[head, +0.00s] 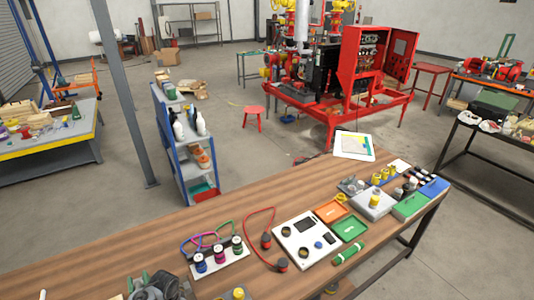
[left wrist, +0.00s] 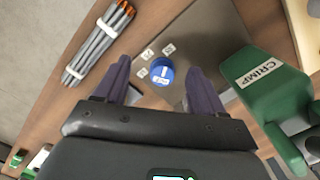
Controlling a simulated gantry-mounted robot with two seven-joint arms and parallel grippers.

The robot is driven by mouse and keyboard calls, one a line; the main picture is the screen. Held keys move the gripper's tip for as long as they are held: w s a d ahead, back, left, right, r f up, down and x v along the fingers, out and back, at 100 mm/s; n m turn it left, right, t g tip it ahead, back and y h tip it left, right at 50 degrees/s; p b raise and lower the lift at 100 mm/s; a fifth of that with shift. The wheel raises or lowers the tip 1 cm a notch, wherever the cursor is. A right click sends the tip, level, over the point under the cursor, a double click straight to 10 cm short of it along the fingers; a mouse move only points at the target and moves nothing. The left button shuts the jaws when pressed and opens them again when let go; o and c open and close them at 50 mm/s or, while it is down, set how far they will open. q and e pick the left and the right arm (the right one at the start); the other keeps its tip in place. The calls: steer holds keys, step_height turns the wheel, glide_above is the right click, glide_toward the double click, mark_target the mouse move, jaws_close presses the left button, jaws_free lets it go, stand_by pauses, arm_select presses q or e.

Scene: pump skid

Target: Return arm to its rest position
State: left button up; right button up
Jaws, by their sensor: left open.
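My left gripper (left wrist: 160,78) shows in the left wrist view, with its two dark purple fingers apart and nothing held between them. Beyond the fingertips, a round blue object (left wrist: 162,72) with a white label lies on a grey plate or mat (left wrist: 203,40), seen in the gap between the fingers. I cannot tell how far below the fingers it is. Neither arm can be clearly made out in the head view, and my right gripper is not in view.
Beside the left gripper are a green tool marked CRIMP (left wrist: 265,85) and a strapped bundle of grey rods with orange tips (left wrist: 98,42). The long wooden bench (head: 130,238) holds jars, trays and a white panel (head: 303,238) at right. Bare wood lies at its left-middle. A blue shelf cart (head: 175,150) stands behind.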

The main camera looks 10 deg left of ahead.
arm_select(q)
steer(key=shift+g, duration=0.8)
steer(key=s+f, duration=0.1)
steer(key=s, duration=0.2)
steer(key=s+f+p, duration=0.1)
steer(key=s+f, duration=0.1)
steer(key=s, duration=0.2)
steer(key=s+d+f+p, duration=0.1)
steer(key=s, duration=0.2)
steer(key=shift+s+f, duration=0.2)
steer(key=shift+f, duration=0.1)
steer(key=s+d+r+m+y+p, duration=0.1)
steer(key=s+d+r+p, duration=0.15)
steer(key=s, duration=0.55)
steer(key=s+d+r+p, duration=0.2)
steer(key=s+r+p, duration=0.1)
steer(key=s, duration=0.4)
steer(key=d+r+n+t+p, duration=0.1)
steer(key=d+r+t, duration=0.2)
steer(key=r, duration=1)
steer(key=d+r+n+t+h+p, duration=0.1)
steer(key=d+r+t, duration=0.2)
steer(key=r, duration=1)
steer(key=shift+w+d, duration=0.15)
steer(key=shift+d, duration=1)
